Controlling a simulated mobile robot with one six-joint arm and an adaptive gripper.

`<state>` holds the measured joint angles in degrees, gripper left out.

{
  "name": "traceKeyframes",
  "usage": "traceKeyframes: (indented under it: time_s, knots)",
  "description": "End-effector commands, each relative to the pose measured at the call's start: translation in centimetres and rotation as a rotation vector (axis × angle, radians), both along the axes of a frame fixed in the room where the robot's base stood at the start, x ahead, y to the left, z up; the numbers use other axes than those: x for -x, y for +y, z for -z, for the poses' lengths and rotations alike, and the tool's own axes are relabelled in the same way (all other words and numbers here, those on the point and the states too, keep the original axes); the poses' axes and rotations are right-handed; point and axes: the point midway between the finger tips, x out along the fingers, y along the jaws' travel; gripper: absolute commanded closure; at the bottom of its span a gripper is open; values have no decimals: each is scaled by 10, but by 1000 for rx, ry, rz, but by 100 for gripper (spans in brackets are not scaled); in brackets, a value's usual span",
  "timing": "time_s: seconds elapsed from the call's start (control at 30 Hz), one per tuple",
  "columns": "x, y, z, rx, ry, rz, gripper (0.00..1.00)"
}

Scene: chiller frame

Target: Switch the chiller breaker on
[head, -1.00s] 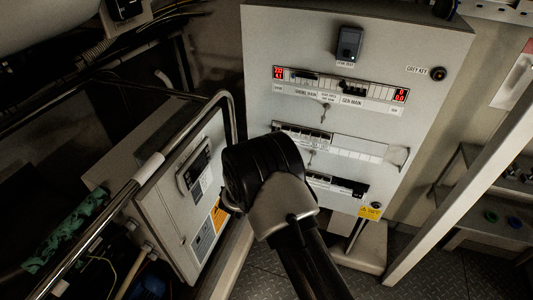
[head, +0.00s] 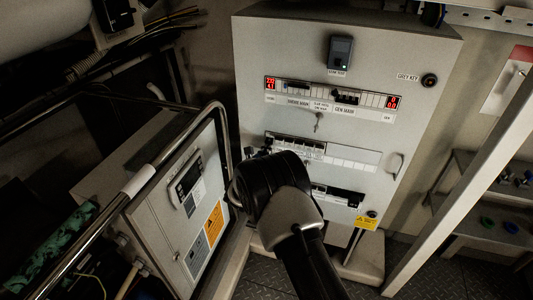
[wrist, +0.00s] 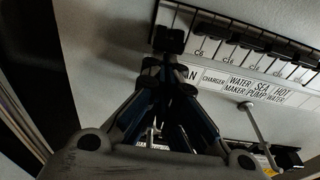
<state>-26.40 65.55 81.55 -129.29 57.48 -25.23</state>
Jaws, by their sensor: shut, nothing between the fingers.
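The grey electrical panel (head: 250,70) stands ahead with breaker rows across its front. The middle breaker row (head: 360,157) is partly covered by my arm at its lower left. In the wrist view the row of black breaker levers (wrist: 248,40) runs from upper left to right, with labels such as CHARGER, WATER MAKER, SEA PUMP and HOT WATER below. I cannot read a chiller label; the label at the left is partly hidden by my gripper. My gripper (wrist: 171,40) is shut and empty, its tips at the row's left end. I cannot tell whether they touch a lever.
A lower breaker row (head: 345,196) sits partly behind my arm. A metal rail (head: 165,155) and a grey control box (head: 165,225) stand close on the left. A slanted white post (head: 465,160) stands at the right. A small latch (wrist: 255,122) projects below the labels.

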Motion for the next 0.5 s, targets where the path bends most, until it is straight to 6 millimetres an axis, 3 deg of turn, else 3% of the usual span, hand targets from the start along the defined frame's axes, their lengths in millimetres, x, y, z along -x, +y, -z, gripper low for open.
traceKeyframes:
  time_s: [0.5]
  knots:
    - [3, 1, -7, -23, 85, 0, 100]
